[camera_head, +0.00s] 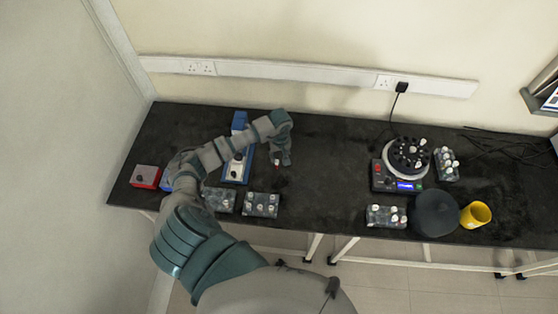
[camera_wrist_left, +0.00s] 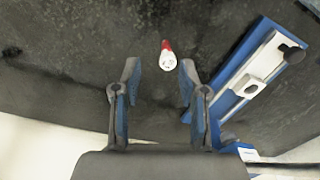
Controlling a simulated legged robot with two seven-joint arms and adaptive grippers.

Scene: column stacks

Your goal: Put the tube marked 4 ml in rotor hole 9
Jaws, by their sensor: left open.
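A small tube (camera_head: 277,163) with a white cap and a red part stands alone on the black bench. It also shows in the left wrist view (camera_wrist_left: 167,60), ahead of my fingers; no volume mark is readable. My left gripper (camera_head: 285,160) is close beside it, pointing down, with its fingers (camera_wrist_left: 159,78) open and empty. The dark rotor (camera_head: 408,153) sits in the centrifuge (camera_head: 381,181) on the right, with several white-capped tubes in or around it. The hole numbers are too small to read. My right gripper is out of view.
Tube racks stand at the front left (camera_head: 219,200), (camera_head: 262,205), front right (camera_head: 386,216) and beside the rotor (camera_head: 447,164). A blue-and-white device (camera_head: 237,167) is left of the tube. A dark round object (camera_head: 436,213) and yellow cup (camera_head: 476,214) are front right. Mid-bench is clear.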

